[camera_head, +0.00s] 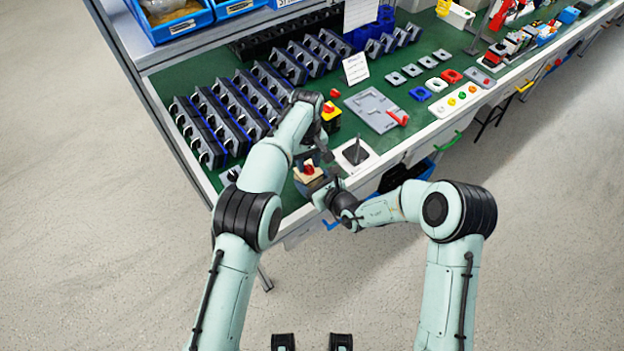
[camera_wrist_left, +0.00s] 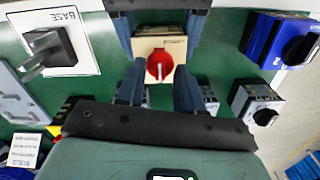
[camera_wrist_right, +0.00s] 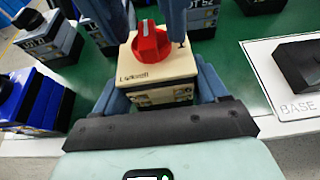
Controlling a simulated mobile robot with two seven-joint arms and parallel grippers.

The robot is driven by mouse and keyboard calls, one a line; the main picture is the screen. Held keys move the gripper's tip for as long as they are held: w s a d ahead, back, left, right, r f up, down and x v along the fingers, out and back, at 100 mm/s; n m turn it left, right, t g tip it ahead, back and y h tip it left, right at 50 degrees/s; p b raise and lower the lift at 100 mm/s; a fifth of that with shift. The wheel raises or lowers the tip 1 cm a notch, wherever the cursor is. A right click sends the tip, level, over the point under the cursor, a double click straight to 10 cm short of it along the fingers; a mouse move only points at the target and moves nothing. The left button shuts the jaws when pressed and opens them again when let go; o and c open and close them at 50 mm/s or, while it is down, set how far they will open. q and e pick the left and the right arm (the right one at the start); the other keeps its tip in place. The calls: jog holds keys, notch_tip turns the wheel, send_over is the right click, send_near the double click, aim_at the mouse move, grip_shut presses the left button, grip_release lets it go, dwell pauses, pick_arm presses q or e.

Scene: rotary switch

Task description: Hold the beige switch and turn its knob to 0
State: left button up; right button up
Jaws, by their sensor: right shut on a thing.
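The beige switch (camera_head: 308,176) with its red knob (camera_head: 309,169) is at the table's front edge in the head view. My right gripper (camera_wrist_right: 160,88) is shut on the switch, one finger on each side of its body. In the right wrist view, the red knob (camera_wrist_right: 151,46) faces up and its pale pointer line points away from my right palm. My left gripper (camera_wrist_left: 158,88) is open above the switch, its fingers apart on either side of the knob (camera_wrist_left: 160,66). I cannot tell whether they touch it. Scale marks are not legible.
A grey lever on a plate marked BASE (camera_wrist_left: 55,48) stands close by. A yellow box with a red button (camera_head: 330,112) stands behind my left gripper.

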aim_at(308, 166)
pick_arm(q)
grip_shut()
jog(key=shift+n, duration=1)
jog(key=shift+o, duration=0.2)
grip_release()
jog(key=shift+r, duration=2.5)
